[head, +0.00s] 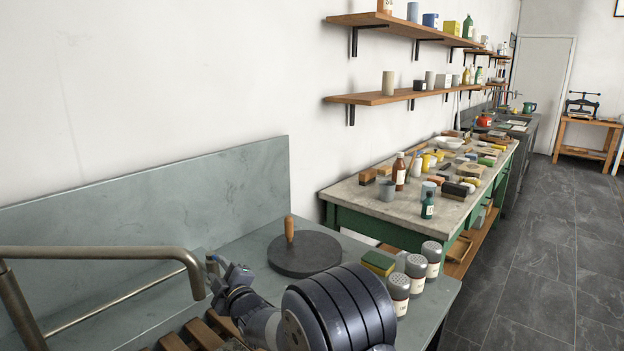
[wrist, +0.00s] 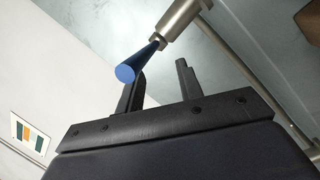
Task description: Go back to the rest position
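My gripper (wrist: 160,70) shows in the wrist view with its two dark fingers apart and nothing seen between them. A blue tap lever (wrist: 125,73) appears just beyond the left finger; whether they touch, I cannot tell. The lever joins a metal tap body (wrist: 181,18) at the top. In the head view my dark arm covers the bottom middle, near the sink end of the counter, and the fingers cannot be made out clearly.
A metal tap spout (head: 100,255) arches at left over wooden slats (head: 172,342). On the grey counter (head: 240,243) stand a round dark disc with a wooden handle (head: 305,254), a sponge (head: 378,263) and several shakers (head: 432,257). A cluttered worktable (head: 345,193) and shelves (head: 375,97) lie beyond; floor at right is clear.

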